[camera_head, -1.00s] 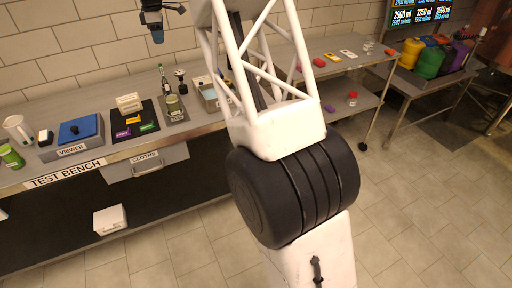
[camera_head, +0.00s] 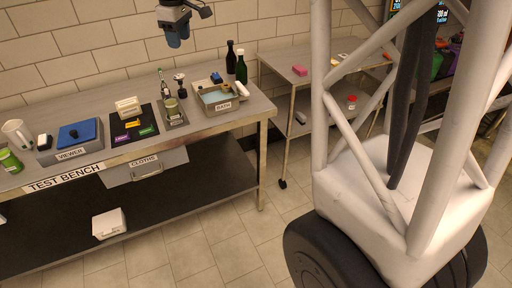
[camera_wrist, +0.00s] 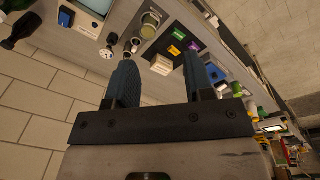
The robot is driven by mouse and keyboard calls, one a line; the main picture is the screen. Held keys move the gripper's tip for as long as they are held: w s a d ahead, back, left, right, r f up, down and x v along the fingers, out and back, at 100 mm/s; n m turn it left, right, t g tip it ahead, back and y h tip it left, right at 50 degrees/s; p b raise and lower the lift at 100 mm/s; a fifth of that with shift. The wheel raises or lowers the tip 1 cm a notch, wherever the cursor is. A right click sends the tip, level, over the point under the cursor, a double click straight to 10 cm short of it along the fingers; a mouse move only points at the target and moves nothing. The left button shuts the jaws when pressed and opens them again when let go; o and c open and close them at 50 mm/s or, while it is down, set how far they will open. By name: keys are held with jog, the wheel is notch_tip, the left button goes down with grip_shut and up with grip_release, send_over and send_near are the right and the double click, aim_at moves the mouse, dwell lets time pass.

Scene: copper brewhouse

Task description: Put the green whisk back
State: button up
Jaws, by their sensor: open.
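I cannot make out the green whisk for certain. A slender upright tool with a greenish part (camera_head: 162,78) stands at the back of a small grey holder (camera_head: 176,121) on the bench. A dark-topped tool (camera_head: 180,82) stands beside it, and a jar (camera_head: 171,106) sits in front. My gripper (camera_head: 177,38) is open and empty, high above the bench behind the holder. In the wrist view its two blue fingers (camera_wrist: 159,62) point down at the bench, with the jar (camera_wrist: 150,22) beyond them and nothing between them.
A black mat (camera_head: 119,131) with small purple, yellow and green blocks and a white box (camera_head: 128,106) lies left of the holder. A labelled basin (camera_head: 204,111) and dark bottles (camera_head: 241,69) stand right. The blue-topped viewer (camera_head: 77,135) is farther left. A wheeled side table (camera_head: 280,66) stands beyond.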

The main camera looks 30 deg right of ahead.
jog(key=s+d+f+m, duration=0.1)
jog(key=s+f+m, duration=0.2)
jog(key=s, duration=1.1)
jog(key=s+d+f+m+t, duration=0.1)
jog(key=s+f+m, duration=0.2)
jog(key=s, duration=1.1)
jog(key=s+d+f+m, duration=0.1)
jog(key=s+f+m, duration=0.3)
jog(key=s, duration=1.1)
jog(key=shift+f, duration=0.45)
